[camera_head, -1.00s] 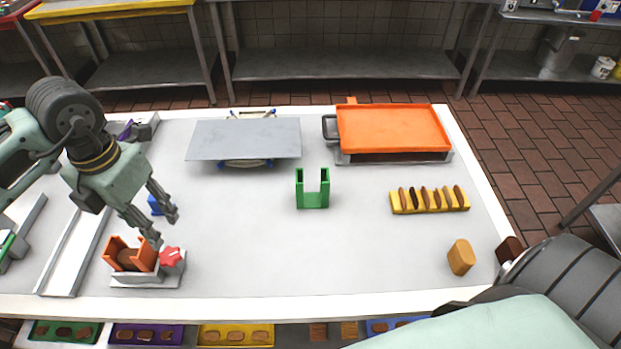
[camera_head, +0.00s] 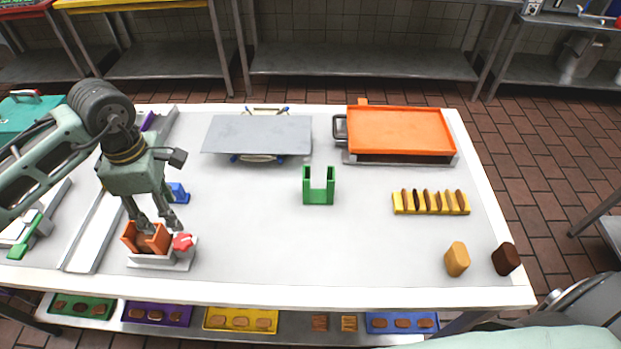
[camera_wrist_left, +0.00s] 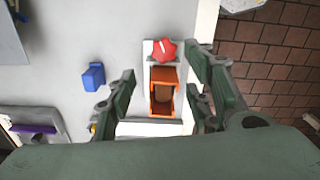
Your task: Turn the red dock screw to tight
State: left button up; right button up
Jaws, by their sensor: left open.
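The red dock screw (camera_head: 183,242) is a knob on the right end of a grey dock base (camera_head: 178,264) at the table's front left. An orange holder (camera_head: 157,241) with a brown piece inside stands on the base beside it. My left gripper (camera_head: 160,226) is open and points down just above the holder, left of the screw. In the left wrist view the red screw (camera_wrist_left: 166,50) with a pale mark shows beyond the orange holder (camera_wrist_left: 163,77), between the spread fingers. My right gripper is not in view.
A small blue block (camera_head: 179,193) stands behind the dock. A green U-shaped holder (camera_head: 319,190) is mid-table. A grey plate (camera_head: 258,134) and an orange tray (camera_head: 400,130) are at the back. The table between dock and yellow rack (camera_head: 431,208) is mostly clear.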

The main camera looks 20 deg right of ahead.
aim_at(181, 239)
pick_arm(q)
notch_tip(181, 239, down, 10)
jog(key=shift+f+p, duration=0.1)
jog(key=shift+p, duration=0.2)
jog(key=n+p, duration=0.2)
jog(key=p, duration=0.1)
jog(key=r+n+p, duration=0.1)
jog(key=n+p, duration=0.1)
jog(key=p, duration=0.1)
jog(key=shift+a+p, duration=0.2)
jog(key=shift+p, duration=0.15)
jog(key=shift+f+n, duration=0.15)
jog(key=shift+n, duration=0.25)
notch_tip(181, 239, up, 7)
jog(key=b, duration=0.3)
jog(key=shift+w, duration=0.1)
jog(key=s+d+r+g+h, duration=0.1)
jog(key=s+d+h, duration=0.25)
jog(key=d, duration=0.45)
jog(key=s+d+h, duration=0.2)
jog(key=d+h, duration=0.2)
jog(key=d, duration=0.4)
jog(key=s+d+r+n+h, duration=0.3)
jog(key=d+r+h, duration=0.4)
jog(key=d+r, duration=0.2)
jog(key=shift+s+d+r, duration=0.2)
jog(key=shift+d+r, duration=0.1)
jog(key=shift+d, duration=0.2)
